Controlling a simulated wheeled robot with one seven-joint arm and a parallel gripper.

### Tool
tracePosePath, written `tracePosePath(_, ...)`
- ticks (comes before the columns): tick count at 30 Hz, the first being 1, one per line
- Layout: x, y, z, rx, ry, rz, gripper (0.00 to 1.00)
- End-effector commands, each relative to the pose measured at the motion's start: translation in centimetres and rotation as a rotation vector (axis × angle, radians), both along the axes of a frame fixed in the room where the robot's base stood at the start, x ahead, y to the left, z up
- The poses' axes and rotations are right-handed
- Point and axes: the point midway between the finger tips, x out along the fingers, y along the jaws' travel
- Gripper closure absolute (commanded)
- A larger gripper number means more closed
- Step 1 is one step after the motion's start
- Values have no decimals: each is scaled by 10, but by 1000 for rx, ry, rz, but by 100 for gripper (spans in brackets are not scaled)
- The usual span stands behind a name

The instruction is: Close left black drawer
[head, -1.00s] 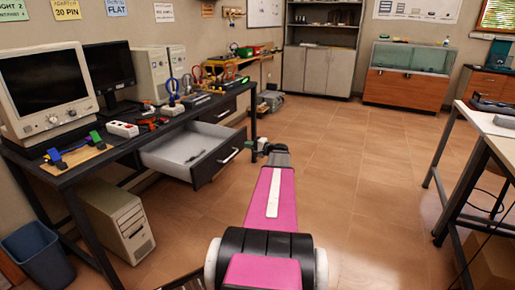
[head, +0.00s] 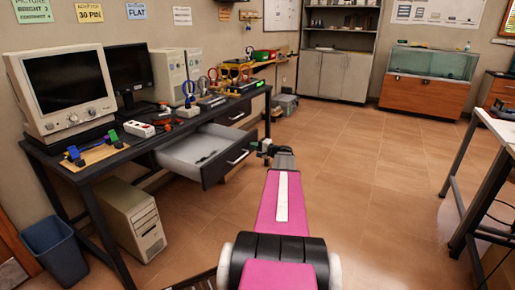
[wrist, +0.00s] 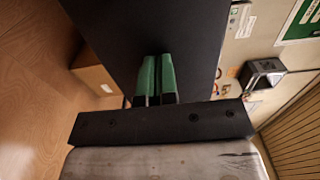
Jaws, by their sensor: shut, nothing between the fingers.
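The left black drawer (head: 212,170) under the dark desk is pulled out, with its pale inside showing. Its black front carries a silver handle (head: 238,157). A few small dark items lie in it. My gripper (head: 264,150) is just right of the drawer front in the head view; I cannot tell if it touches. In the wrist view my green fingers (wrist: 155,80) are together and empty. A dark flat panel (wrist: 150,28) lies beyond them; I cannot tell which part it is.
A second drawer (head: 237,116) further along the desk is shut. The desk (head: 125,155) bears monitors and tools. A computer tower (head: 133,220) and blue bin (head: 55,250) stand on the floor at left. Open floor (head: 350,190) lies to the right; another table (head: 500,135) stands at far right.

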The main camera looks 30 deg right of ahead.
Motion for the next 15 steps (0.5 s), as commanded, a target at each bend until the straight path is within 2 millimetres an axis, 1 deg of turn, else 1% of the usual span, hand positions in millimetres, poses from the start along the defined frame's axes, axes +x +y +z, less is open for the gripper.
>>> tracePosePath(1, 10, 5, 0, 0, 0, 2, 100)
tracePosePath(5, 37, 21, 0, -1, -1, 3, 100)
tracePosePath(8, 60, 35, 0, -1, -1, 4, 100)
tracePosePath(15, 119, 70, 0, 0, 0, 3, 100)
